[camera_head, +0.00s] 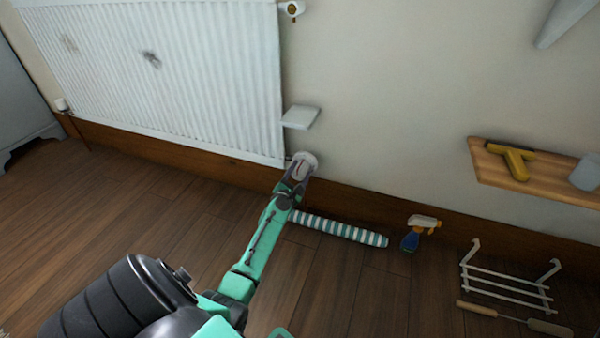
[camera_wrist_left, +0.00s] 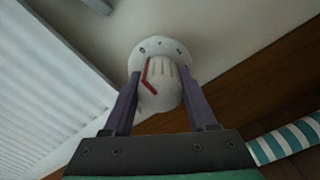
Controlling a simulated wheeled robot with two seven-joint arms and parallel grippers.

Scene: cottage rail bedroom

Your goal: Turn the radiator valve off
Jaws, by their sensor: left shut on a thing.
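The radiator (camera_head: 160,80) is a white ribbed panel on the wall at the upper left. The white radiator valve (camera_head: 304,163) sits by its lower right corner. In the left wrist view the valve (camera_wrist_left: 158,84) is a ribbed white knob with a red mark, in front of a round white dial with small dark symbols that I cannot read surely. My left gripper (camera_head: 297,182) is shut on the knob. In the wrist view its two purple fingers (camera_wrist_left: 160,102) lie one on each side of the knob. My right gripper is not in view.
A small white shelf (camera_head: 301,117) juts out just above the valve. A striped roll (camera_head: 338,229), a spray bottle (camera_head: 420,231) and a white rack (camera_head: 508,282) are on the floor to the right. A wooden shelf (camera_head: 545,190) holds a yellow tool (camera_head: 515,160).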

